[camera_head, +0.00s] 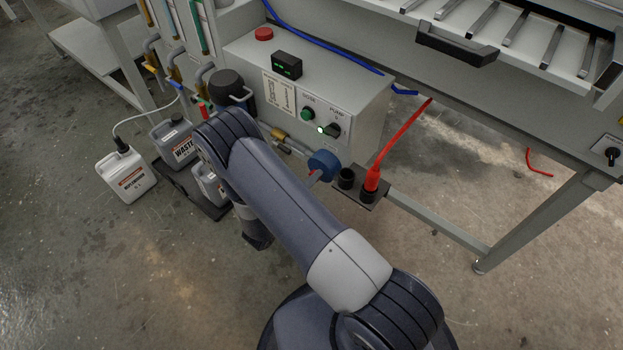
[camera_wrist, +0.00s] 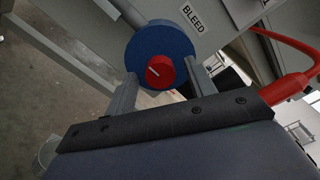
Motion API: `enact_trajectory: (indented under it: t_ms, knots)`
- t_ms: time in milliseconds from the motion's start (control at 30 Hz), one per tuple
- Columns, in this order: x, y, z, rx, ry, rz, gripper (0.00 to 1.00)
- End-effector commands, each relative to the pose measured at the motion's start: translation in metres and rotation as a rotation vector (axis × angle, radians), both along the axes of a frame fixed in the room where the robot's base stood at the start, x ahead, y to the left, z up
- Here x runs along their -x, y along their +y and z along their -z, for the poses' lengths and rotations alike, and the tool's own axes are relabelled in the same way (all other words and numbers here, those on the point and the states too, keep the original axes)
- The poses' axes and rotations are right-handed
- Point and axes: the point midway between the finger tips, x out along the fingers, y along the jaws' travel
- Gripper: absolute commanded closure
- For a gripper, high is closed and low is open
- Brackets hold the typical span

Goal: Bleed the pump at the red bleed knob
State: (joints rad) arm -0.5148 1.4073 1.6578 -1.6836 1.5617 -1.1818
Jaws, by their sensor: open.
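The red bleed knob (camera_wrist: 159,73) shows in the wrist view, with a pale line on its face. From this view I cannot tell whether either finger touches the knob or the disc. In the head view the blue disc (camera_head: 323,165) sticks out low on the grey pump box (camera_head: 352,97). My arm hides most of my gripper there.
A red hose (camera_head: 402,138) runs down to a black socket right of the disc. It also passes close to my right finger in the wrist view (camera_wrist: 296,86). Waste and replenisher jugs (camera_head: 125,177) stand on the floor at left. A table leg (camera_head: 535,218) stands at right.

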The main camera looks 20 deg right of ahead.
Motion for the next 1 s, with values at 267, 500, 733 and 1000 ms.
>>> enact_trajectory:
  t_ms: [267, 500, 733, 1000]
  knots:
    - [0.026, 0.038, -0.001, 0.001, 0.001, -0.008, 0.48]
    - [0.049, 0.069, -0.001, 0.001, -0.001, -0.004, 0.48]
    - [0.059, 0.082, 0.0, 0.001, 0.001, -0.001, 0.48]
    - [0.06, 0.082, 0.0, 0.001, 0.001, 0.0, 0.48]
